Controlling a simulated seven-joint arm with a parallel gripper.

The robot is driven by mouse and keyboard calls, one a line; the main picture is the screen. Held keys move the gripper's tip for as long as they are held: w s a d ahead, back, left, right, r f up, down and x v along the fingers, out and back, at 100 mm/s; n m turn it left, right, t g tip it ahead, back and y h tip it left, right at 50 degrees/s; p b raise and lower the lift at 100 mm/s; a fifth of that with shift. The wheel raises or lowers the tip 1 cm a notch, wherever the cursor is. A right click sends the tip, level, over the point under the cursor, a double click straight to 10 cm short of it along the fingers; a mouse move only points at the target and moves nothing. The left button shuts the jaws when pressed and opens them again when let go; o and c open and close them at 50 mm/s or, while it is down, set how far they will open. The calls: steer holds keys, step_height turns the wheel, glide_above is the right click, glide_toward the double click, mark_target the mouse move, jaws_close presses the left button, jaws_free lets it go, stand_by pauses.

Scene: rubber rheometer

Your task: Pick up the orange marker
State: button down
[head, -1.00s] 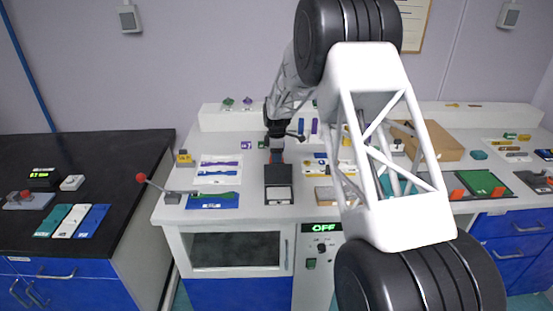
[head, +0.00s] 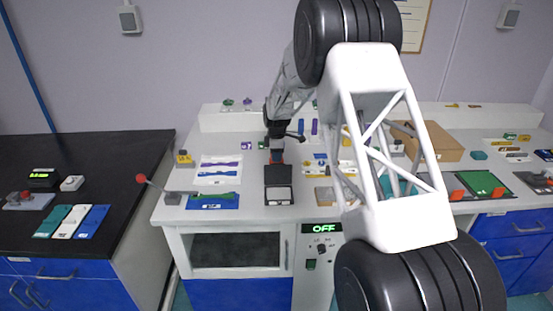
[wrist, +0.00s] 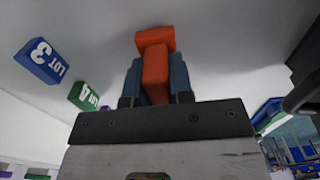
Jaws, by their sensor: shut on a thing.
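The orange marker (wrist: 155,68) is an orange-red T-shaped block in the wrist view, with a wider end beyond the fingertips. My gripper (wrist: 155,85) is shut on its narrower part, with a blue-grey finger on each side. In the head view, my gripper (head: 277,156) is over the white bench behind the black open case, and a small bit of the orange marker shows at its fingers. I cannot tell whether the marker touches the bench.
In the wrist view, a blue "LOT 3" block (wrist: 41,61) and a green "LOT 4" block (wrist: 83,96) are at the left. In the head view, the black case (head: 278,185) is just in front of my gripper. A cardboard tray (head: 436,143) stands to the right.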

steer(key=shift+r, duration=0.1)
steer(key=shift+r, duration=4.95)
steer(key=c, duration=1.5)
jaws_free()
steer(key=shift+c, duration=1.3)
steer(key=shift+o, duration=0.6)
steer(key=shift+c, duration=0.6)
step_height(320, 180, up, 12)
